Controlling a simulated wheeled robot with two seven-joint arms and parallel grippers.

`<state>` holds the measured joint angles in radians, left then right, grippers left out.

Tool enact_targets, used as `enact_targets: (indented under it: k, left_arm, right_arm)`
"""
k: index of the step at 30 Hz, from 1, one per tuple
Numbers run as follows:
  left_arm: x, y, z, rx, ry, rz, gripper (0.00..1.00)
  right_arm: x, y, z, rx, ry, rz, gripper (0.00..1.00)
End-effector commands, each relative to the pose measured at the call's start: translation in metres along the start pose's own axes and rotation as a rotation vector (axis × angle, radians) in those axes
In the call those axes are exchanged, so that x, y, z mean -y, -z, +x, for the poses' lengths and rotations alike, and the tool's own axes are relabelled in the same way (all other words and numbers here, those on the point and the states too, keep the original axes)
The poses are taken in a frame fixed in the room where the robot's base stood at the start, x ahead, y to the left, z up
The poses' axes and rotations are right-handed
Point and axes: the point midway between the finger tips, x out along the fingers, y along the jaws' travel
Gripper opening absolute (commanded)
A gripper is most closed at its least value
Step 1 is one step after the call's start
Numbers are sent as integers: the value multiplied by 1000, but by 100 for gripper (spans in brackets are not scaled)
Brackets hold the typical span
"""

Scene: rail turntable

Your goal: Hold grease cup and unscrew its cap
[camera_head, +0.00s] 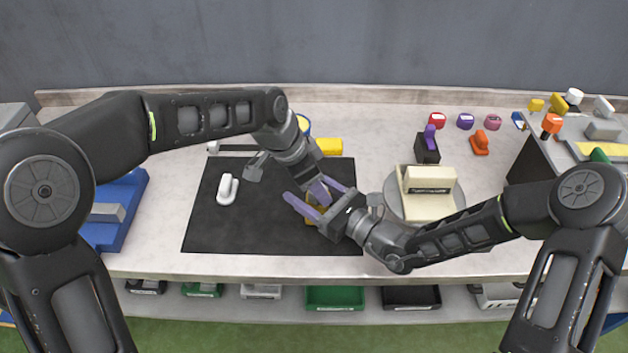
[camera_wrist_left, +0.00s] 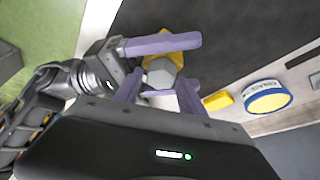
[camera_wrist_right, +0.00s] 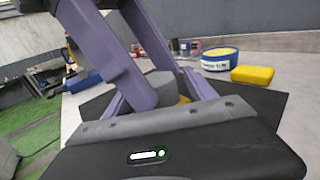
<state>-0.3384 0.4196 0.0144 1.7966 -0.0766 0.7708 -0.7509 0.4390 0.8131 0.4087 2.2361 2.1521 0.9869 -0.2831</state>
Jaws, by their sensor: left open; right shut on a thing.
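The grease cup has a yellow body (camera_head: 312,214) and is mostly hidden by my grippers in the head view. The left wrist view shows its yellow body (camera_wrist_left: 178,62) with a grey hexagonal cap (camera_wrist_left: 162,75). The grey cap also shows in the right wrist view (camera_wrist_right: 161,84). My right gripper (camera_head: 308,204) is shut on the cup's body, one finger on each side. My left gripper (camera_head: 322,192) is open and comes from above, its fingers on either side of the cap. I cannot tell whether they touch it.
Cup and grippers are over a black mat (camera_head: 215,225). A white handled part (camera_head: 228,189) lies on the mat's left. A yellow block (camera_head: 329,147) and a blue-yellow round tin (camera_wrist_left: 266,99) are behind. A turntable (camera_head: 392,204) bearing a cream fixture (camera_head: 428,200) stands at right.

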Motion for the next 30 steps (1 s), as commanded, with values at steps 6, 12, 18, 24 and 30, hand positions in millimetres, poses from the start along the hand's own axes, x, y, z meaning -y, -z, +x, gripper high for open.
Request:
enact_targets:
  k: [6,12,18,24,30]
  left_arm:
    - [0,0,0,0,0,0,39]
    - [0,0,0,0,0,0,23]
    - [0,0,0,0,0,0,6]
    - [0,0,0,0,0,0,29]
    - [0,0,0,0,0,0,13]
  right_arm:
    - [0,0,0,-1,1,0,0]
    - [0,0,0,-1,1,0,0]
    - [0,0,0,-1,1,0,0]
    - [0,0,0,-1,0,0,0]
    - [0,0,0,-1,0,0,0]
